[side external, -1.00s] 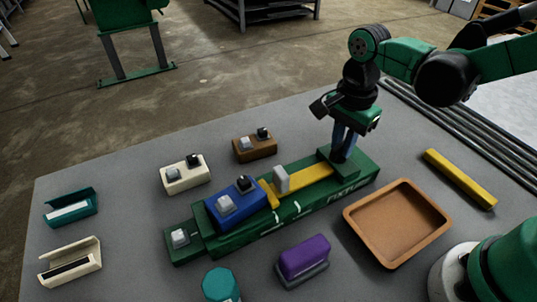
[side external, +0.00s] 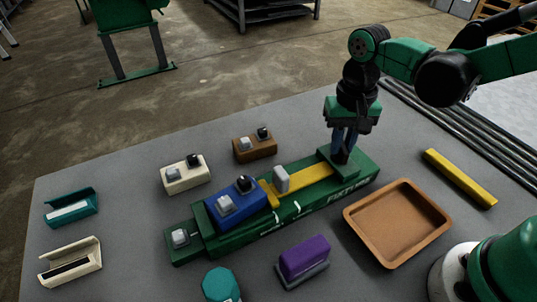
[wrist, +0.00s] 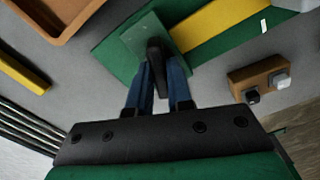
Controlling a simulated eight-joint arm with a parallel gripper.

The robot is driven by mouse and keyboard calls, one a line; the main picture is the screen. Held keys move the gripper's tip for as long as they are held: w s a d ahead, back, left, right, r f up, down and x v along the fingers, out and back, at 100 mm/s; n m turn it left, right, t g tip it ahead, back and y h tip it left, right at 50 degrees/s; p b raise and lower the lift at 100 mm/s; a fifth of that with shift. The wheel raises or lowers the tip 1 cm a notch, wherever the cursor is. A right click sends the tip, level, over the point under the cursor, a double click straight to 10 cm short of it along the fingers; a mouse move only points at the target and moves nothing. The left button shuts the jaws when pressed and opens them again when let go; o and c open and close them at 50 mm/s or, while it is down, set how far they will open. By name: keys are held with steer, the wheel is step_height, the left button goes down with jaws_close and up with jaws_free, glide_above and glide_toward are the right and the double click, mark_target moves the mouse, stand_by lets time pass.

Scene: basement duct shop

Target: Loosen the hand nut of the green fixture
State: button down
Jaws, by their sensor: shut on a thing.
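The green fixture (side external: 290,222) lies on the grey table, with a yellow strip (side external: 305,181) along its top. A blue block (side external: 236,210) with a grey and a black knob sits near its left end, beside a light grey upright piece (side external: 281,179). My gripper (side external: 343,152) points down at the fixture's right end. In the wrist view its blue fingers (wrist: 158,85) are shut on the black hand nut (wrist: 155,58), which stands on a green end block (wrist: 138,38). The fingers hide part of the nut.
An orange-brown tray (side external: 397,222) and a yellow bar (side external: 459,178) lie to the right. A purple block (side external: 303,259) and a teal cylinder (side external: 220,285) stand in front. Cream (side external: 186,175) and brown (side external: 254,145) blocks with knobs stand behind the fixture.

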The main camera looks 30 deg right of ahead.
mark_target(343, 144)
steer(key=shift+n, duration=2.3)
steer(key=c, duration=0.8)
jaws_free()
steer(key=shift+r, duration=2.85)
